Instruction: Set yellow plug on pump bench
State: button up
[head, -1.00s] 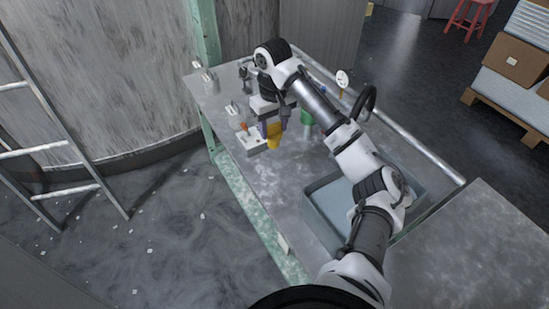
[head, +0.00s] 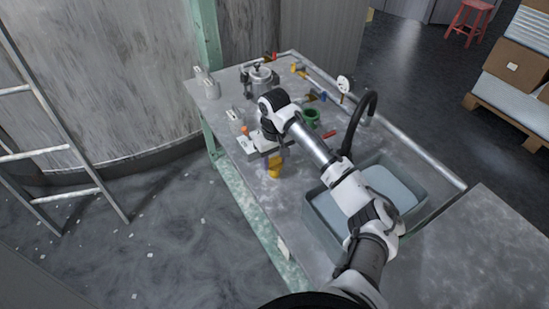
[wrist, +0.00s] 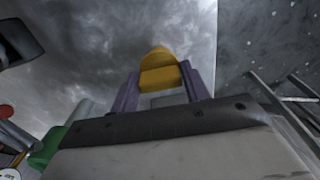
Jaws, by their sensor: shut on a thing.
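The yellow plug (head: 275,166) is in my gripper, near the front left edge of the grey metal bench (head: 305,185). In the wrist view the yellow plug (wrist: 158,70) sits between the two purple fingers of my gripper (wrist: 156,88), which is shut on it. Part of the plug is hidden by the fingers. In the head view my gripper (head: 270,158) points down, and I cannot tell whether the plug touches the bench top.
A grey basin (head: 414,178) with a black curved tap (head: 360,115) is set in the bench at right. A green cup (head: 311,118) and a silver pot (head: 262,77) stand behind my gripper. Bench front is clear.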

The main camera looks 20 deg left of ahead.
jog(key=o, duration=1)
jog(key=shift+f, duration=0.1)
